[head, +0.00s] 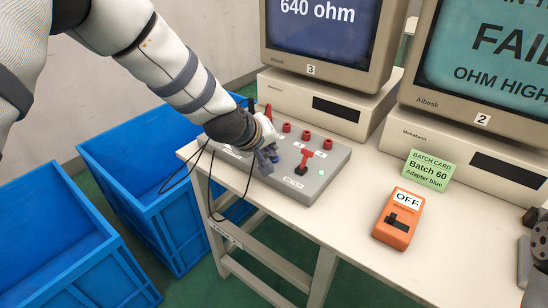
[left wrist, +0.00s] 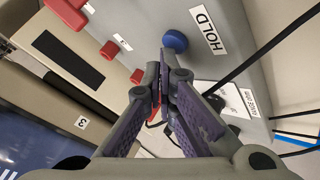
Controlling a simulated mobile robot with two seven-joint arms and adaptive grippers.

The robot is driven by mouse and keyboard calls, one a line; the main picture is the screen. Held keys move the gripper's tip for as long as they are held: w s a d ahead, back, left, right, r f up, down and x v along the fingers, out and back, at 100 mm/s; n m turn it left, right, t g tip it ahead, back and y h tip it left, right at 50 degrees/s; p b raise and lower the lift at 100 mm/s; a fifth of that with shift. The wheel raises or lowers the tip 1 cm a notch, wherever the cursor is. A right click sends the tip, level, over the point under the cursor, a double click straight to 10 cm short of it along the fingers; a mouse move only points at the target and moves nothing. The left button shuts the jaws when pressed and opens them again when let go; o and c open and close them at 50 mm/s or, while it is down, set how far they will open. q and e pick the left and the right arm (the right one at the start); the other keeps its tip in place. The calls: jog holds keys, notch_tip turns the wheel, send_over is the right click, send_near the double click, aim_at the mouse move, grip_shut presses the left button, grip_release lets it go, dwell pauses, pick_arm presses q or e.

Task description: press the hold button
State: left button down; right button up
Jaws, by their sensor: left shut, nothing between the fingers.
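In the left wrist view a round blue button (left wrist: 175,41) sits on the box (left wrist: 225,75) beside a HOLD label (left wrist: 208,31). My left gripper (head: 270,157) is over the left part of the box and hides the button in the head view. In the left wrist view its fingertips (left wrist: 164,62) are shut and empty, with the blue button just beyond them. I cannot tell whether they touch it. Part of my right gripper (head: 540,245) shows at the right edge.
An orange switch box marked OFF (head: 392,232) and a green batch card (head: 429,170) are to the right. Monitors (head: 325,72) stand behind. Blue crates (head: 130,180) stand left of the bench; black cables hang near it.

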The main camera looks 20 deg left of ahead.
pick_arm(q)
jog(key=shift+f, duration=0.3)
dwell(0.6)
dwell(0.4)
jog(key=shift+r+p, duration=0.4)
jog(key=shift+r, duration=0.5)
jog(key=shift+f, duration=0.1)
pick_arm(e)
jog(key=shift+w+r, duration=0.4)
jog(key=shift+r, duration=0.05)
pick_arm(q)
jog(key=shift+r+p, duration=0.85)
jog(key=shift+r, duration=1.75)
pick_arm(e)
jog(key=shift+w+r+t, duration=0.6)
jog(key=shift+w+r, duration=0.5)
jog(key=shift+w, duration=0.1)
pick_arm(q)
jog(key=shift+f, duration=0.15)
